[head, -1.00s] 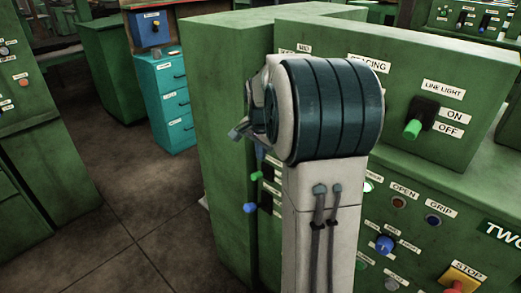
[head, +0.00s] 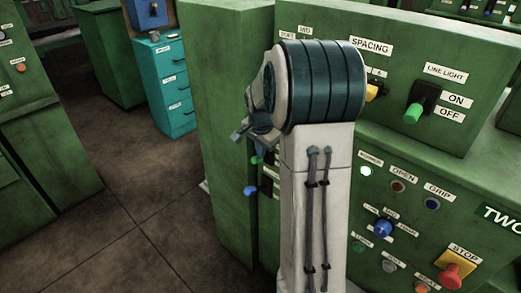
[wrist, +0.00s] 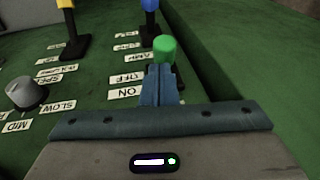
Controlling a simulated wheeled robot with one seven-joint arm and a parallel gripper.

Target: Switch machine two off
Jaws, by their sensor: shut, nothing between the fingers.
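Machine two is the green cabinet (head: 385,140) marked TWO, with a red STOP button (head: 451,276) on a yellow plate. A green-tipped lever (head: 257,160) sticks out at its left side, above a blue-tipped one (head: 250,191). My gripper is mostly hidden behind my arm in the head view. In the wrist view my gripper (wrist: 160,72) is shut and empty, its blue fingertips right at a green-tipped lever (wrist: 165,47) with upside-down ON and OFF labels. I cannot tell whether they touch it.
A LINE LIGHT lever (head: 413,112) with a green tip is on the upper box. Yellow (wrist: 67,3) and blue (wrist: 150,6) levers and a grey knob (wrist: 26,93) are near my gripper. Teal drawers (head: 169,90) stand behind. Bare floor (head: 120,210) lies left.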

